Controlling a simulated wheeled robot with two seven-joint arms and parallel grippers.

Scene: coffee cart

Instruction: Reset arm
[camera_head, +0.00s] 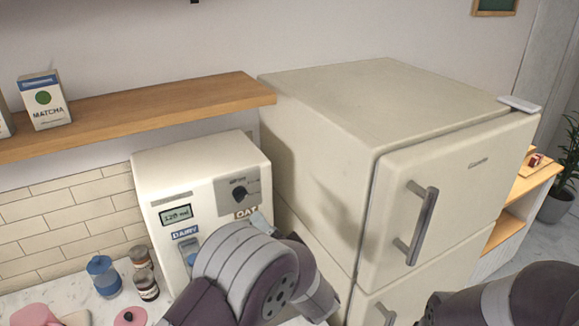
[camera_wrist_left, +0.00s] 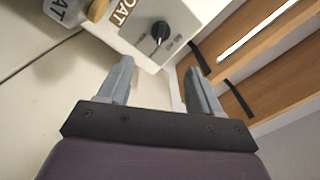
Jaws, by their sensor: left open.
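My left arm comes up in front of the milk dispenser (camera_head: 205,187), a cream box with a display, a dark knob and DAIRY and OAT labels. In the left wrist view my left gripper (camera_wrist_left: 158,85) is open, with nothing between its fingers. The dispenser's knob panel (camera_wrist_left: 150,28) lies just beyond the fingertips there. In the head view the arm hides most of the gripper and the dispenser's lower right. A dark part of my right arm shows at the lower right, but its gripper is out of view.
A large cream fridge (camera_head: 330,110) with a dark door handle (camera_head: 421,226) stands close to the right of the dispenser. A wooden shelf (camera_head: 160,110) with a matcha box (camera_head: 44,101) hangs at the left.

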